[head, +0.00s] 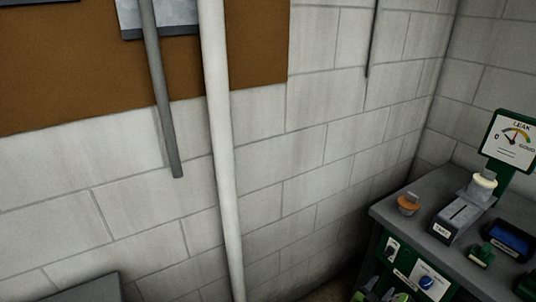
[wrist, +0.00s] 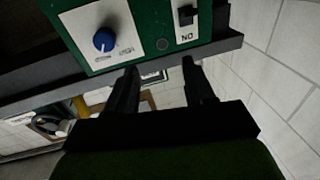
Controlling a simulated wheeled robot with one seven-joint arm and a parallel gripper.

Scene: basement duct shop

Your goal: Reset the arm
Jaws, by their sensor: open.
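My gripper (wrist: 158,80) shows in the wrist view with its two dark fingers apart and nothing between them. The fingers point toward a green panel (wrist: 150,48) with a blue knob (wrist: 104,40) and a dark switch (wrist: 186,14). I cannot tell whether the fingertips touch the dark ledge under the panel.
In the head view, a grey-topped bench (head: 400,190) stands at the right with a gauge sign (head: 510,140), an orange-topped item (head: 408,203) and a blue tray (head: 510,240). A white pipe (head: 222,150) runs down the block wall. A grey surface edge (head: 85,290) shows at bottom left.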

